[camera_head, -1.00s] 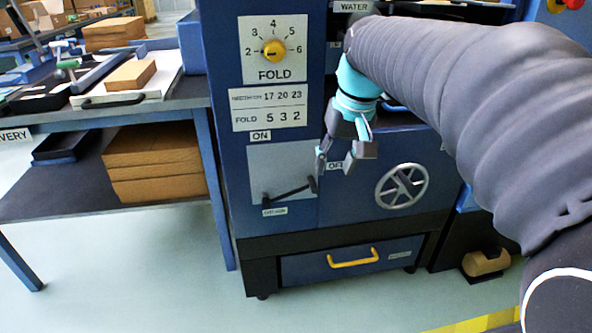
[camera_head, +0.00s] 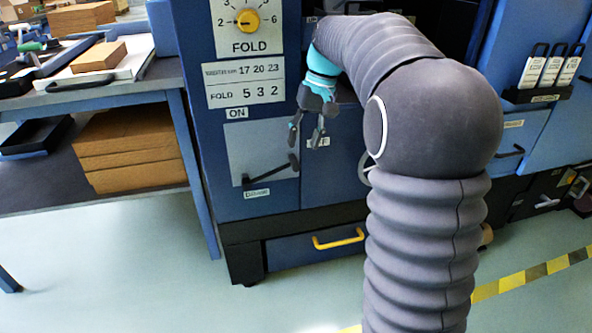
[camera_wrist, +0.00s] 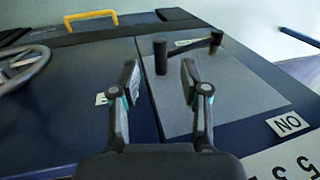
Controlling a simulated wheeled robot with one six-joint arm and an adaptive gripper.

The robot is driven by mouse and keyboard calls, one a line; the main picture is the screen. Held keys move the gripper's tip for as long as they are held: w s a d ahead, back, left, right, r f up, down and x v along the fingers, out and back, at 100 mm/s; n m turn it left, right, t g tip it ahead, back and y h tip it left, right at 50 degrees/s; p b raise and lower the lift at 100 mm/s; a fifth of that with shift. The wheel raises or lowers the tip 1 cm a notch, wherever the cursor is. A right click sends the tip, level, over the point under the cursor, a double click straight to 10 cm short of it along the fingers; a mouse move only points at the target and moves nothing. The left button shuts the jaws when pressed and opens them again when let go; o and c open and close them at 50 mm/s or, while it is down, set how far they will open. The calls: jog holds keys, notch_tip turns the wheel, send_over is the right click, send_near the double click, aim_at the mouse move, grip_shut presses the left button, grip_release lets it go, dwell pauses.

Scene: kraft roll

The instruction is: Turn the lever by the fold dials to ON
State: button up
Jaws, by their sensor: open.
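The lever (camera_head: 270,173) is a dark bar on a grey plate (camera_head: 262,145) below the fold dial (camera_head: 244,20). It slants from a pivot at lower left up to a peg at right, on the side of the partly covered OFF label (camera_head: 318,142). The ON label (camera_head: 237,113) is above the plate. My gripper (camera_head: 307,138) is open and empty, just above and right of the peg. In the wrist view the lever (camera_wrist: 190,47) has its peg between my fingertips (camera_wrist: 160,78) in the picture, seemingly beyond them; no contact shows.
A handwheel (camera_wrist: 22,68) is beside the plate, mostly hidden behind my arm in the head view. A drawer with a yellow handle (camera_head: 338,239) is below. A table (camera_head: 100,95) with boxes stands at left. Open floor lies in front.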

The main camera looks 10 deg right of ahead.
aim_at(297, 164)
jog(key=b+x, duration=0.1)
jog(key=x, duration=0.7)
jog(key=shift+f, duration=0.15)
jog(key=shift+c, duration=0.2)
grip_shut()
